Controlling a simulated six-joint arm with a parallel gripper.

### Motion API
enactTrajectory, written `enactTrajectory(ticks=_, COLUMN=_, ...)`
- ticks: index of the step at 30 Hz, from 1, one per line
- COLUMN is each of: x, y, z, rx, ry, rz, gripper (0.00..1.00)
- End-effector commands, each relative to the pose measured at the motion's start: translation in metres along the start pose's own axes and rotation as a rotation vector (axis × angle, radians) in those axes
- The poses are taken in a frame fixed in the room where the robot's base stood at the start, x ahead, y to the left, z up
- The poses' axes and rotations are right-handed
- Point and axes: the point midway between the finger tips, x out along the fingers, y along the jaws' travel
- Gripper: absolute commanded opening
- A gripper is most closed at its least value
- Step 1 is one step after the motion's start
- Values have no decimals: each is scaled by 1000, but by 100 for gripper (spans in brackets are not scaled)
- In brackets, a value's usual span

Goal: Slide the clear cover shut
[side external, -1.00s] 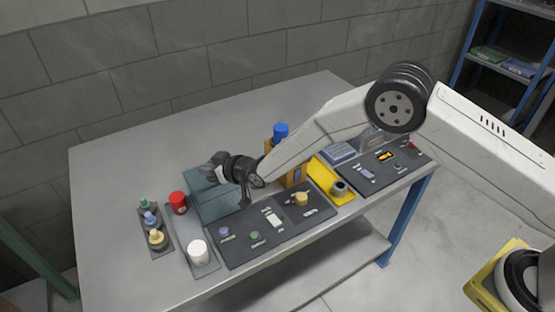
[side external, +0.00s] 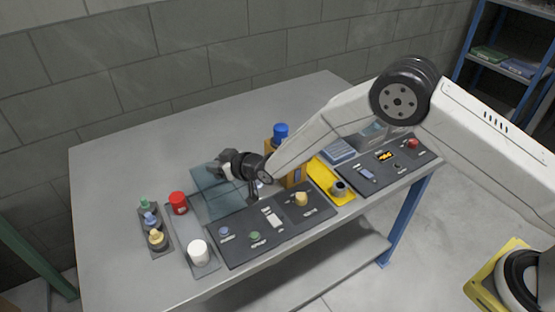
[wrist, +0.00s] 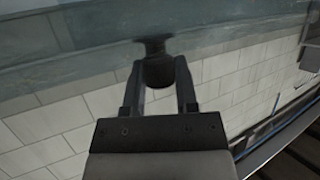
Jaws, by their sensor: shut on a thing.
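The clear cover (side external: 212,205) is a bluish see-through panel at the left part of the row of dark panels on the table. I cannot tell exactly how far over its opening it stands. In the wrist view the clear cover (wrist: 60,62) fills the upper part, with a dark round knob (wrist: 157,70) on it. My gripper (wrist: 158,80) has one finger on each side of the knob and is shut on it. In the side view my gripper (side external: 224,164) is at the far side of the cover, and the knob is hidden there.
An orange block (side external: 297,178) with a blue cap (side external: 281,131) stands close right of my wrist. The table (side external: 120,170) is clear at the back left.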

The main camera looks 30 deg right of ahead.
Motion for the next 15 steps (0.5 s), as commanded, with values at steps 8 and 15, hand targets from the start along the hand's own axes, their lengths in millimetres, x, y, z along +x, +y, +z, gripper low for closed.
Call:
enactTrajectory(ticks=8, x=-26, y=58, z=10, rx=3, ry=1, rz=6, gripper=0)
enactTrajectory(ticks=15, x=-44, y=94, z=18, rx=4, ry=1, rz=4, gripper=0)
